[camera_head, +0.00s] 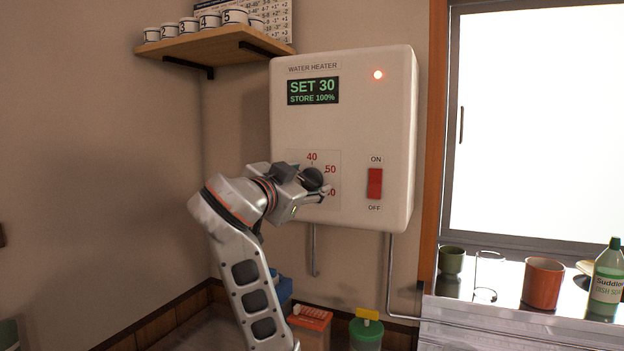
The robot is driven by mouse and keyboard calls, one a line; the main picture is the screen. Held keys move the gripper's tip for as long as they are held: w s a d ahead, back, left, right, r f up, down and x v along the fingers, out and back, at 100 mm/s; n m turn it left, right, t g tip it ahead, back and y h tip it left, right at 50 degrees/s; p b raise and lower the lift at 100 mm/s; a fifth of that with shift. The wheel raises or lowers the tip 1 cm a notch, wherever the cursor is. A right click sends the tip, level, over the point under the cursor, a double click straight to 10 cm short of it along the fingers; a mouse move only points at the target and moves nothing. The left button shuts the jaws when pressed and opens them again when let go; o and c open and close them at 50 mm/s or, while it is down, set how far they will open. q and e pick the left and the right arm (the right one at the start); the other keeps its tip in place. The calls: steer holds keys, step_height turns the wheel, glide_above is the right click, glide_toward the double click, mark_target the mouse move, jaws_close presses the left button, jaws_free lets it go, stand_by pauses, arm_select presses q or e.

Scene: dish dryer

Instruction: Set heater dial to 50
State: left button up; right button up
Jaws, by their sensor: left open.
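The white water heater (345,130) hangs on the wall. The dark round heater dial (311,179) sits on a pale scale plate with red numbers; 40 and 50 show, and another number is partly hidden. My left gripper (322,187) is at the dial with its fingers open beside it; I cannot tell whether they touch it. The gripper and wrist hide the left and lower parts of the scale. My right gripper is not in view.
A shelf (215,45) with numbered cups is at upper left. Pipes run below the heater. A cup (542,284) and a soap bottle (606,280) stand at right.

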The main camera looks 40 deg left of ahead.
arm_select(q)
steer(key=shift+s, duration=0.15)
steer(key=shift+c, duration=0.2)
steer(key=c, duration=1)
steer(key=shift+c, duration=0.2)
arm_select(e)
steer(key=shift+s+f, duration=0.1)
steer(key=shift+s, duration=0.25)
